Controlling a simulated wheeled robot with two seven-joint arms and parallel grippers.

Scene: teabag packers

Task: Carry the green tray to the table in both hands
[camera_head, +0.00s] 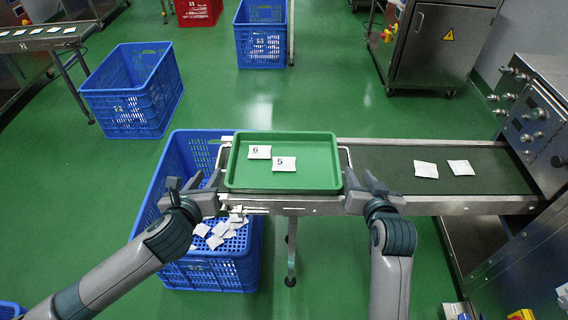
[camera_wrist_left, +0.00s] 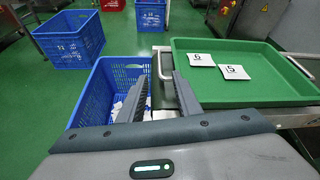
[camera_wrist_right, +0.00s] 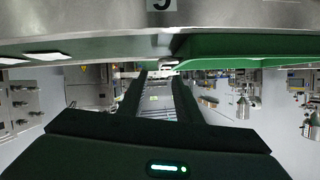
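The green tray (camera_head: 310,178) lies on the left end of the conveyor, with a pale handle at each short side. Two white teabags lie in it, marked 6 (camera_head: 260,152) and 5 (camera_head: 284,164). My left gripper (camera_head: 210,182) is at the tray's left side; in the left wrist view its fingers (camera_wrist_left: 160,78) are apart, near the left handle (camera_wrist_left: 162,62). My right gripper (camera_head: 362,182) is at the tray's right side; in the right wrist view its fingers (camera_wrist_right: 160,76) are apart just below the tray edge. I cannot tell whether either gripper touches its handle.
The conveyor belt (camera_head: 390,165) runs right with two teabags (camera_head: 426,170) (camera_head: 460,167) to a machine (camera_head: 540,100). A blue crate (camera_head: 165,185) with loose teabags stands below left. Other blue crates (camera_head: 130,110) (camera_head: 262,45) stand behind. A table (camera_head: 40,38) with teabags is at far left.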

